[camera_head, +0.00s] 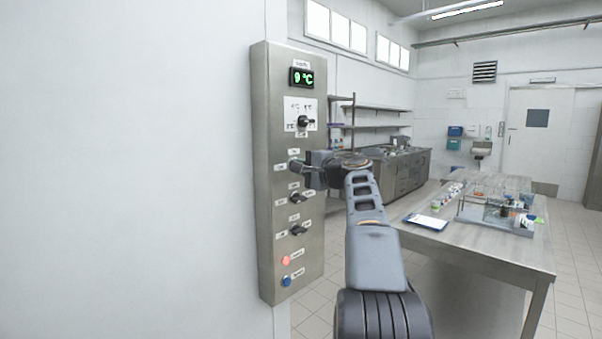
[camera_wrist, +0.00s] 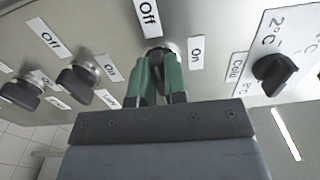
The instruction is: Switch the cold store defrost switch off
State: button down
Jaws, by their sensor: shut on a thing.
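A tall metal control panel (camera_head: 262,130) stands on the wall left of centre. It bears three dark rotary switches in a column. My gripper (camera_head: 302,168) reaches the top one from the right. In the wrist view its green fingers (camera_wrist: 160,78) are shut on that switch's knob (camera_wrist: 156,50), which they mostly hide. An "Off" label (camera_wrist: 149,18) lies above the knob and an "On" label (camera_wrist: 196,52) to its right. The knob's exact angle is hidden. The switch's name is not readable, so I cannot tell if it is the defrost switch.
The middle switch (camera_head: 297,197) and lower switch (camera_head: 298,230) sit below my gripper. A temperature knob (camera_head: 305,121) and green display (camera_head: 301,77) are above. Red (camera_head: 286,260) and blue (camera_head: 286,282) buttons are at the bottom. A steel table (camera_head: 480,255) stands right.

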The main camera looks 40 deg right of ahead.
jog(key=shift+n, duration=0.3)
dwell(0.4)
jog(key=c, duration=1.2)
grip_release()
jog(key=shift+o, duration=0.2)
jog(key=s+d+b, duration=0.2)
jog(key=s, duration=1.1)
jog(key=shift+s+d, duration=0.2)
jog(key=shift+s, duration=0.1)
